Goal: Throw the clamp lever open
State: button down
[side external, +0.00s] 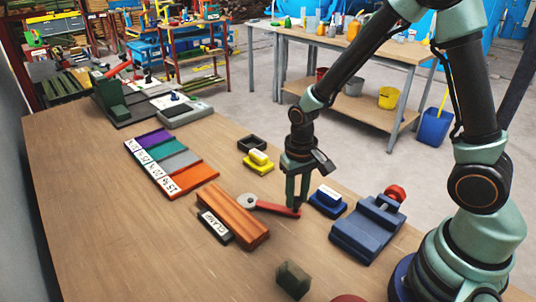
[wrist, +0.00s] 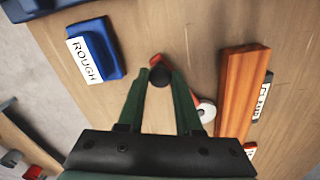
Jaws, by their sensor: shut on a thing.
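The clamp lever (side external: 275,207) is a red bar running from a grey round pivot (side external: 246,201) beside an orange-brown wooden block (side external: 241,219). A small dark plate labelled CLAMP (side external: 215,227) sits on the block's left side. My gripper (side external: 296,207) points down over the lever's free right end and is shut on it. In the wrist view my gripper (wrist: 162,78) has the lever's red end (wrist: 156,60) between its fingertips. The grey pivot (wrist: 206,110) shows just right of the fingers. Part of the lever is hidden by the right finger.
A blue block labelled ROUGH (side external: 327,200) stands close to the right of my gripper. A blue vise (side external: 367,230) with a red knob is farther right. A yellow block (side external: 258,161) and black tray (side external: 251,143) lie behind. A dark green block (side external: 292,280) is in front.

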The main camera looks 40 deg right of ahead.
jog(key=shift+a, duration=0.1)
jog(key=shift+s+a+m, duration=0.3)
jog(key=shift+a+m, duration=0.35)
jog(key=shift+s+a+m, duration=0.25)
jog(key=shift+a+m, duration=0.35)
jog(key=shift+m, duration=0.05)
jog(key=shift+s+a+m, duration=0.2)
jog(key=shift+a+m, duration=1.45)
jog(key=shift+m, duration=0.05)
jog(key=c, duration=0.6)
grip_release()
jog(key=shift+a, duration=0.1)
jog(key=shift+r, duration=0.15)
notch_tip(320, 180, up, 12)
jog(key=shift+f, duration=0.1)
